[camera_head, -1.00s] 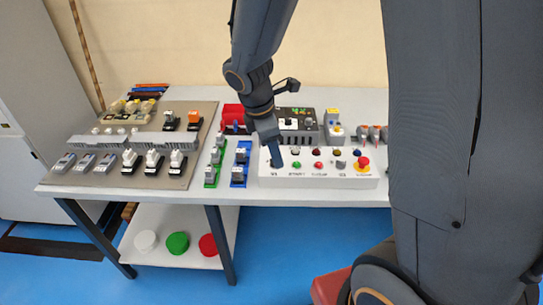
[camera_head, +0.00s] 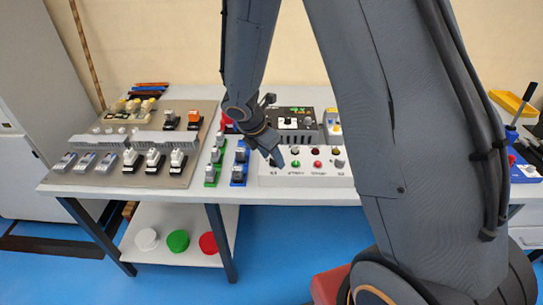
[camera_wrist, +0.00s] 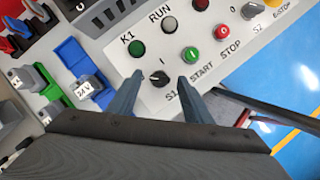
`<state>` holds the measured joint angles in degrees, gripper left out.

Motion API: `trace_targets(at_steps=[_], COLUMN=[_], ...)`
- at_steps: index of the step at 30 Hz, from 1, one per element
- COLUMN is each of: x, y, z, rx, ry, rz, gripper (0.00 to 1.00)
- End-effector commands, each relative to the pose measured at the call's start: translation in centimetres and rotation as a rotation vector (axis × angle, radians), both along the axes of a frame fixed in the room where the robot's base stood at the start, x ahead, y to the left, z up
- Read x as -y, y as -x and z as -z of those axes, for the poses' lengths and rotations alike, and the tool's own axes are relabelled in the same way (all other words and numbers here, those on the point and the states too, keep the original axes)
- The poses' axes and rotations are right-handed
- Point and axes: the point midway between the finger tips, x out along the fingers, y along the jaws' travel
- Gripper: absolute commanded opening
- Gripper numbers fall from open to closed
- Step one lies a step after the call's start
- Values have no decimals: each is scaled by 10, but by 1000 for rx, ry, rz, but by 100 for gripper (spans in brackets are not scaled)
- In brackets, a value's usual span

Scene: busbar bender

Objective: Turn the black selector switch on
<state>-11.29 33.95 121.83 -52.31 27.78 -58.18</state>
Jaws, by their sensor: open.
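The black selector switch (camera_wrist: 158,79), labelled S1, sits on the white control panel (camera_wrist: 222,75) in the wrist view. An "I" mark shows just above its knob, but the knob's exact setting is too small to tell. My gripper (camera_wrist: 160,76) is open and empty, with one fingertip on each side of the switch in that view. Whether the fingers touch the knob or hover above it is unclear. In the head view my gripper (camera_head: 277,161) is at the panel's left end and hides the switch.
Near the switch are the green K1 lamp (camera_wrist: 136,49), green START button (camera_wrist: 191,55) and red STOP button (camera_wrist: 222,31). The grey S2 switch (camera_wrist: 251,10) is farther right. Blue 24V block (camera_wrist: 86,85) stands close on the left. The fixture board (camera_head: 118,178) fills the table's left.

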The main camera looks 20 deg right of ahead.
Motion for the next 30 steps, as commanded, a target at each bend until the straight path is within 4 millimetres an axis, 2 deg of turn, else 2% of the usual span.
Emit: trace_targets(at_steps=[8,15,23,30], x=[1,0,0,-1], y=[0,0,-1,-2], z=[1,1,1,0], rx=[1,2,1,2], ry=[0,-1,-2,-2], rz=[2,1,23,134], gripper=[45,5,4,4])
